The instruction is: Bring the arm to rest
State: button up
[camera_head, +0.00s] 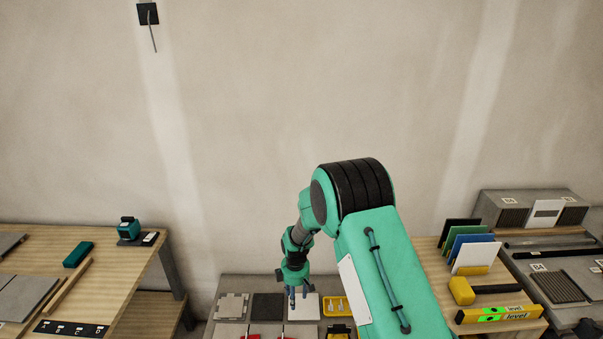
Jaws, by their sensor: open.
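My arm (365,240) is green with black rings and reaches forward from the lower right of the head view. It bends at a black-banded elbow, and its forearm points down. My gripper (292,297) is at the lower middle, pointing down over a low grey surface (236,283) with tiles. It is open, and nothing shows between its fingers. The fingertips are small in the picture, so I cannot tell whether they touch the white tile (307,307) beside them.
A dark tile (267,306), a light grey tile (231,306) and a yellow tray (336,306) lie near my gripper. A wooden table (110,280) stands left. On the right are a mallet (463,291), a yellow level (498,314) and upright coloured sheets (468,245). The wall stands behind.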

jog(key=s+d+r+m+t, duration=0.15)
jog(key=s+d+r, duration=0.35)
jog(key=r, duration=0.7)
jog(key=s+d+r+m, duration=0.3)
jog(key=s+d+r, duration=0.1)
jog(key=r, duration=0.8)
jog(key=s+d+r+m+t, duration=0.1)
jog(key=s+d+r+m, duration=0.3)
jog(key=r, duration=0.9)
jog(key=s+d+r+m, duration=0.1)
jog(key=s+d+r, duration=0.15)
jog(key=s, duration=0.35)
jog(key=s+d+r+m+t, duration=0.1)
jog(key=s+d+r, duration=0.1)
jog(key=s+r, duration=0.25)
jog(key=s+d+r+m, duration=0.1)
jog(key=s+d+r, duration=0.15)
jog(key=s, duration=0.35)
jog(key=s+d+r+m+t, duration=0.1)
jog(key=s+d+m, duration=0.2)
jog(key=s, duration=1.2)
jog(key=shift+s+d+r+m, duration=0.15)
jog(key=shift+s+d+m, duration=0.05)
jog(key=shift+m, duration=0.45)
jog(key=shift+t, duration=0.25)
